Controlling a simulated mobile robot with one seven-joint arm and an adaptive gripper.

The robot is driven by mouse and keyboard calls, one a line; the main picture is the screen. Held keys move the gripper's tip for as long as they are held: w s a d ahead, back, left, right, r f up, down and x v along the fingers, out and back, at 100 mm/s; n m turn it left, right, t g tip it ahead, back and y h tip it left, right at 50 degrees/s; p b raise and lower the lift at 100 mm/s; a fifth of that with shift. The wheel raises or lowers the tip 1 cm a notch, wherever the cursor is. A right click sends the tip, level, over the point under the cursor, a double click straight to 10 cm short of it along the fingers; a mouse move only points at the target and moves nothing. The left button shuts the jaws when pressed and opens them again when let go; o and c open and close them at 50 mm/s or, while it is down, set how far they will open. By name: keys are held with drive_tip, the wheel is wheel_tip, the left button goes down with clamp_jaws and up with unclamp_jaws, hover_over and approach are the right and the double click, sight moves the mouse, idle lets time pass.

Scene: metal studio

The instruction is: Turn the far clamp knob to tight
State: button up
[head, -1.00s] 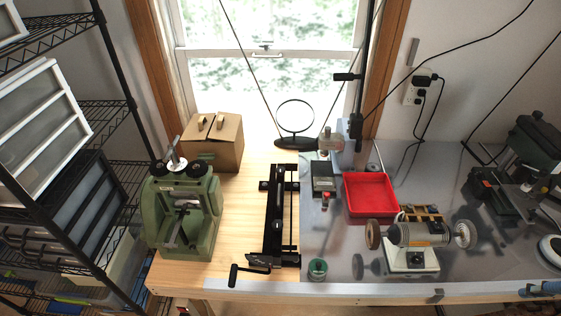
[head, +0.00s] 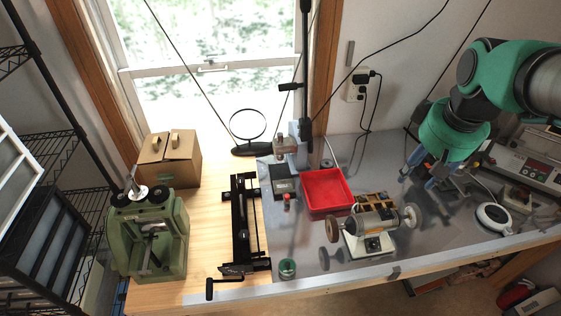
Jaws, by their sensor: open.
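A green cast machine (head: 180,235) stands at the left end of the bench in the head view. On its top are two round black knobs, a left one (head: 116,200) and a right one (head: 157,192), with a metal T-handle (head: 138,190) between them. I cannot tell which knob is the far clamp knob, nor how tight either is. My gripper (head: 417,172) hangs from the teal arm at the right, above the grey bench area. Its blue fingers look open and empty, far from the green machine.
A cardboard box (head: 181,165) stands behind the green machine. A black rail tool (head: 238,222), red tray (head: 326,190), bench grinder (head: 368,232) and ring stand (head: 249,148) lie between it and my gripper. Wire shelving (head: 42,220) is close on the left.

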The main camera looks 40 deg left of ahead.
drive_tip(key=w+a+n+g+p, duration=0.1)
drive_tip(key=w+a+n+p, duration=0.3)
drive_tip(key=a, duration=1)
drive_tip(key=n+g+h+p, duration=0.1)
drive_tip(key=n+g+p, duration=0.1)
drive_tip(key=n+p, duration=0.8)
hover_over(240, 179)
drive_tip(key=p, duration=0.1)
wheel_tip(240, 179, down, 14)
drive_tip(key=m, duration=0.1)
drive_tip(key=shift+s+d+f, duration=0.1)
drive_tip(key=shift+s, duration=0.05)
drive_tip(key=shift+f, duration=0.1)
wheel_tip(240, 179, down, 14)
drive_tip(key=shift+r+p, duration=0.2)
drive_tip(key=shift+p, duration=0.9)
